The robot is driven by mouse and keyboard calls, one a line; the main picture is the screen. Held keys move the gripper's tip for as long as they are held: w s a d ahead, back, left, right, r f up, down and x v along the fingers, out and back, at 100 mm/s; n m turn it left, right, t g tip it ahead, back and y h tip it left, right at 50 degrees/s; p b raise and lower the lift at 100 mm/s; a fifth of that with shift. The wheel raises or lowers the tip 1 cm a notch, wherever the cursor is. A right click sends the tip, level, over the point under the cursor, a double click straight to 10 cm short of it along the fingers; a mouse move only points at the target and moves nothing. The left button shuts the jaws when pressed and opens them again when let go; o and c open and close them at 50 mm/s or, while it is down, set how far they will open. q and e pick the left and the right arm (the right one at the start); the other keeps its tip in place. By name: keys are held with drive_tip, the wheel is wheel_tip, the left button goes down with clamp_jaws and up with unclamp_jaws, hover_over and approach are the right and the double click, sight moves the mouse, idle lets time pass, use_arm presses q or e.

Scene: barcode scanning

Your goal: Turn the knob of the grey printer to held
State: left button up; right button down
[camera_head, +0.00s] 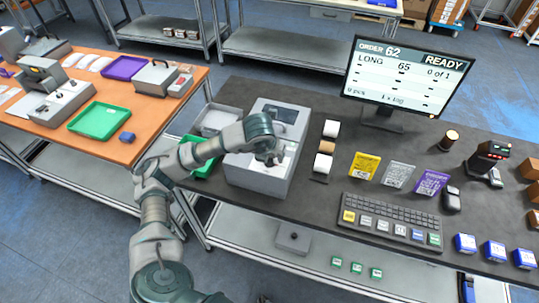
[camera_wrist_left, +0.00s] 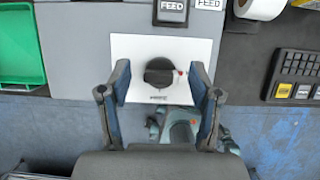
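The grey printer (camera_head: 257,178) stands on the dark bench, left of the monitor. In the left wrist view its round black knob (camera_wrist_left: 159,72) sits on a white plate (camera_wrist_left: 130,47). A small red mark shows at the knob's right edge; the lettering below is too small to read. My left gripper (camera_head: 274,158) is over the printer's front and hides the knob in the head view. In the wrist view my left gripper (camera_wrist_left: 160,79) is open, one finger on each side of the knob, with visible gaps. My right gripper is in neither view.
Label rolls (camera_head: 331,129) stand right of the printer, and a keyboard (camera_head: 391,221) lies farther right. A green tray (camera_wrist_left: 20,45) is left of the printer. The monitor (camera_head: 407,82) stands behind.

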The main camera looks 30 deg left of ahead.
use_arm(q)
drive_tip(key=shift+s, duration=0.1)
drive_tip(key=v, duration=1.1)
drive_tip(key=shift+r, duration=0.4)
